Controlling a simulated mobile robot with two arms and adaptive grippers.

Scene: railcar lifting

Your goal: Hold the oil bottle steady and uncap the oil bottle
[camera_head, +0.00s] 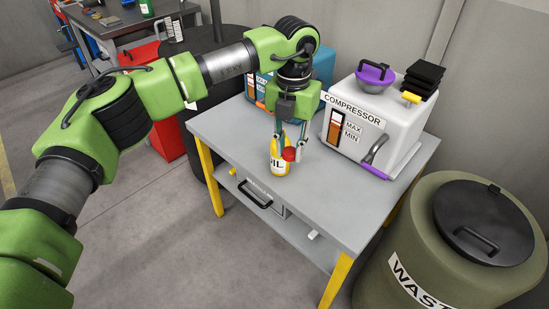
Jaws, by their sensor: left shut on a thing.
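The yellow oil bottle (278,170) with a white label stands on the grey workbench (350,205), near its left front edge. Its red cap (289,154) shows at the top right of the bottle, and I cannot tell whether it is still fixed on. My left gripper (290,137) reaches down from above and is shut on the oil bottle near its top. The gripper's fingers hide part of the bottle's upper end. My right gripper is not in view.
A white compressor (345,150) with a purple-capped top and a purple-handled lever stands at the bench's back right. A blue unit (325,66) is behind my arm. A green waste barrel (415,240) stands at right. The bench front is clear.

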